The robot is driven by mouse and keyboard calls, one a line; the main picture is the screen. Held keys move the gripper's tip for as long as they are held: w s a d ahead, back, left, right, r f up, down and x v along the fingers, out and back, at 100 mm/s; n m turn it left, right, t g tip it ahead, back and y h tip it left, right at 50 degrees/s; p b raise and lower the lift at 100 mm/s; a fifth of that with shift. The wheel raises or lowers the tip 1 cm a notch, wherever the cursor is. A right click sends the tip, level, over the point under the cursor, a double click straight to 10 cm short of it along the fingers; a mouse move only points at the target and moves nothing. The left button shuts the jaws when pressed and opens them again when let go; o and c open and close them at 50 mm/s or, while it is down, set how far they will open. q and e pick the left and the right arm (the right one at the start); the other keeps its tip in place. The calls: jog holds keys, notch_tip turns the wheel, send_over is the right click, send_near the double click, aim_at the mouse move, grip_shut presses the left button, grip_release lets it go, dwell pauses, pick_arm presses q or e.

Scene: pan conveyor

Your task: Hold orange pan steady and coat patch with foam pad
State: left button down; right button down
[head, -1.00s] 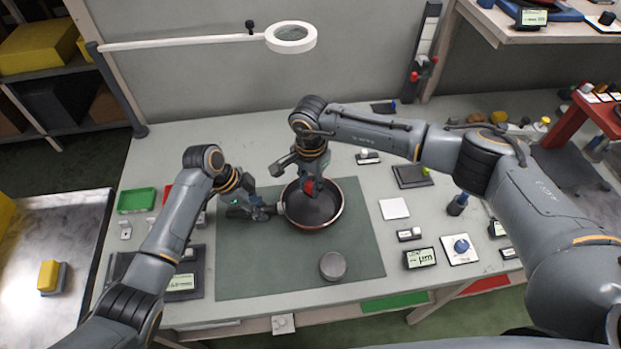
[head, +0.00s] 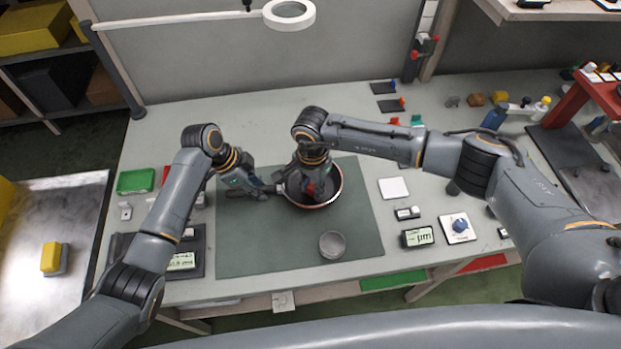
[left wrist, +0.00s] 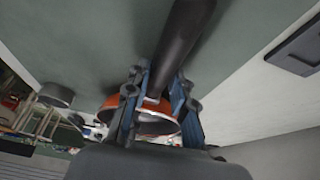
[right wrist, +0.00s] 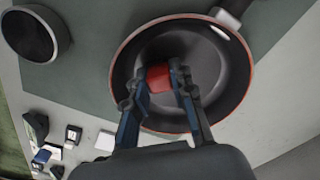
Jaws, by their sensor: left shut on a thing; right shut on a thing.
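The orange-rimmed pan (head: 330,194) with a dark inside sits on the green mat (head: 262,245). It also shows in the right wrist view (right wrist: 222,50), and its orange outside shows in the left wrist view (left wrist: 158,122). My left gripper (head: 272,188) is shut on the pan's dark handle (left wrist: 183,35). My right gripper (head: 309,190) is over the pan's inside, shut on a red block-like piece (right wrist: 158,78), which looks like the foam pad's holder. Its underside is hidden, so I cannot tell whether it touches the pan. No separate patch can be made out.
A grey round container (head: 332,245) stands on the mat in front of the pan. A white square (head: 393,188), a display reading µm (head: 417,237) and a blue knob box (head: 458,228) lie to the right. A green tray (head: 136,181) is at left. A ring lamp (head: 289,14) hangs behind.

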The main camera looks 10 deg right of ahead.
jog(key=w, duration=0.3)
jog(key=shift+w+f, duration=0.3)
jog(key=shift+d, duration=0.3)
jog(key=shift+s, duration=1.85)
jog(key=shift+w+r, duration=0.1)
jog(key=shift+w, duration=1.9)
notch_tip(320, 180, up, 8)
jog(key=shift+s, duration=0.15)
